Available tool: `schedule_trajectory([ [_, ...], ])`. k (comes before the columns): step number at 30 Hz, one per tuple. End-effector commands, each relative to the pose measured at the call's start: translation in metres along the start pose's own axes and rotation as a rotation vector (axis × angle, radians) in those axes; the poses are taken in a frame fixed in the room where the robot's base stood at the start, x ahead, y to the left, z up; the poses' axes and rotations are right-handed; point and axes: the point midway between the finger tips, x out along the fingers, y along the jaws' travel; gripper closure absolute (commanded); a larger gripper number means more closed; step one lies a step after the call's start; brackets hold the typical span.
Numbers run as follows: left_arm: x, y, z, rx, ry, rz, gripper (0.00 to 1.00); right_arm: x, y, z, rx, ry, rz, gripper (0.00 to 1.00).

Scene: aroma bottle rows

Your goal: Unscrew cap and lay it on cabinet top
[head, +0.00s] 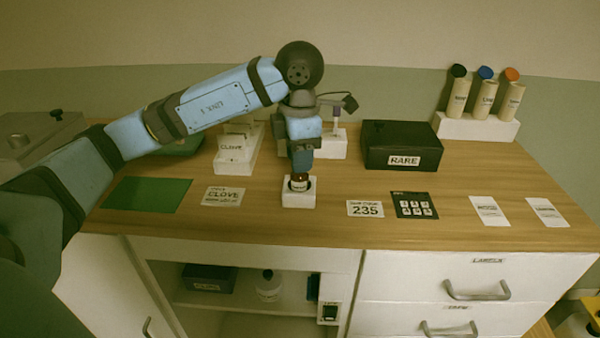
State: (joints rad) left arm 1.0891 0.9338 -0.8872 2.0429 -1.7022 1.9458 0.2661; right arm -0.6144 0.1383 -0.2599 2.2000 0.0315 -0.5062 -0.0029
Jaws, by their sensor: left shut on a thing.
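My left gripper (301,172) comes down from above at the middle of the cabinet top (330,225). It is shut on the reddish-brown cap (300,177) of a small bottle (299,186). The bottle stands upright in a small white block holder (298,200). The cap is mostly hidden by the gripper, and I cannot tell whether it is still threaded on the bottle. My right gripper is not in view.
A green mat (147,195) and a CLOVE card (223,196) lie left of the holder. A 235 card (365,208), a dark keypad card (413,205) and two white labels lie right. A black RARE box (402,146) and a rack of tubes (476,127) stand behind.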

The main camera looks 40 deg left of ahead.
Motion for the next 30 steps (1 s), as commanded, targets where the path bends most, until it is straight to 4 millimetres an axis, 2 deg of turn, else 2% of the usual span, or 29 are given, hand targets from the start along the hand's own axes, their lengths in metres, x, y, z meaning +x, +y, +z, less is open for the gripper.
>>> schedule_trajectory([
  [6, -0.0022, -0.0001, -0.0001, -0.337, 0.001, 0.0, 0.95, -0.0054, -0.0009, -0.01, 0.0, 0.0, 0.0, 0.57],
  [9, -0.0014, -0.0001, -0.0001, -0.447, 0.001, 0.0, 0.95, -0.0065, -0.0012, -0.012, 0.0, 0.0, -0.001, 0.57],
  [18, -0.0002, -0.0001, -0.0001, -0.503, 0.0, 0.0, 0.95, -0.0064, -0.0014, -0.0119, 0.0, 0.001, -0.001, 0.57],
  [19, -0.0002, -0.0001, -0.0001, -0.503, 0.0, 0.0, 0.69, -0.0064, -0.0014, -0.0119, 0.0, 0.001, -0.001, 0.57],
  [21, -0.0002, -0.0001, -0.0001, -0.502, 0.0, 0.001, 0.53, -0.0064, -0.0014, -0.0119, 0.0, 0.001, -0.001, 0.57],
  [30, -0.0004, 0.0, -0.0001, -0.501, 0.0, 0.001, 0.52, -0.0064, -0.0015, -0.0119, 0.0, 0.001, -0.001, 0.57],
])
